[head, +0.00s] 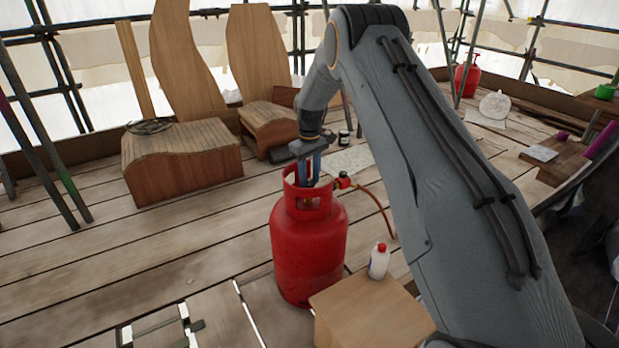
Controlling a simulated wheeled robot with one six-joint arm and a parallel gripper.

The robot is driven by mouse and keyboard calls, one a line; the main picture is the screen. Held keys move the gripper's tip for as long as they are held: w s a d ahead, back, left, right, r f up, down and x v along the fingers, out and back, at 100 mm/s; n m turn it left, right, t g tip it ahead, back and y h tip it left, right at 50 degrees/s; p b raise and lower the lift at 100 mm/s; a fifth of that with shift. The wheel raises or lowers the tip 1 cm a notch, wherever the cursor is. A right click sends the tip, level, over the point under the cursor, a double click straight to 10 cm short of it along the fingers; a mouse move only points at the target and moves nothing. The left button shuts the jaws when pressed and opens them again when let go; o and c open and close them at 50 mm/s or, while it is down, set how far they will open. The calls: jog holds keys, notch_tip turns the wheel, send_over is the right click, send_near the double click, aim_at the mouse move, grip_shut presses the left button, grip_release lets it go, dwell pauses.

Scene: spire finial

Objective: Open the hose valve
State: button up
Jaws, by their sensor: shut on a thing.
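A red gas cylinder (308,255) stands upright on the plank floor, with an open collar around its top. A small red valve knob (344,180) sits just right of the collar, on the fitting where an orange-red hose (382,212) starts and curves down to the right. My gripper (311,183) points down into the collar from above, left of that knob and apart from it. Its blue fingers are shut on the valve at the cylinder's top, which the fingers and collar mostly hide.

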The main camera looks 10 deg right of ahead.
aim_at(310, 182)
jog(key=shift+d+n, duration=0.1)
jog(key=shift+n, duration=0.5)
jog(key=o, duration=1)
jog(key=shift+o, duration=0.2)
jog(key=shift+r+p, duration=0.35)
jog(key=shift+r, duration=3.55)
